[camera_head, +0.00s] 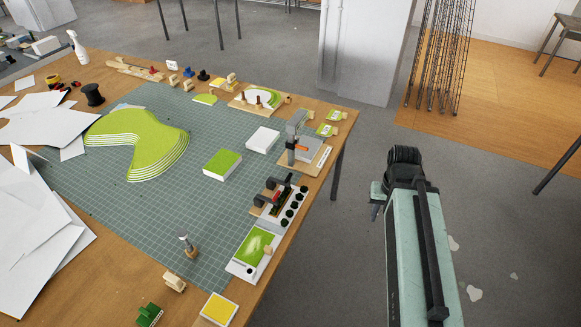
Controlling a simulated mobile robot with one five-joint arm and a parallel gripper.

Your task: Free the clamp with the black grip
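A small clamping fixture stands near the right edge of the table, with a dark clamp (268,203) on its left side and another dark piece (284,181) at its back. A green and reddish part (280,203) lies between them. The pieces are too small to tell which one has the black grip or whether it is shut. My gripper (375,211) is at the end of my arm, right of the table and apart from the fixture. Its fingers are mostly hidden behind the arm, so its opening does not show.
A white block with black knobs (291,206) adjoins the fixture. A grey stand with an orange part (300,148) is behind it, and a green-and-white board (253,250) is in front. A green terrain model (140,135) sits on the cutting mat (130,215). Floor is free right of the table.

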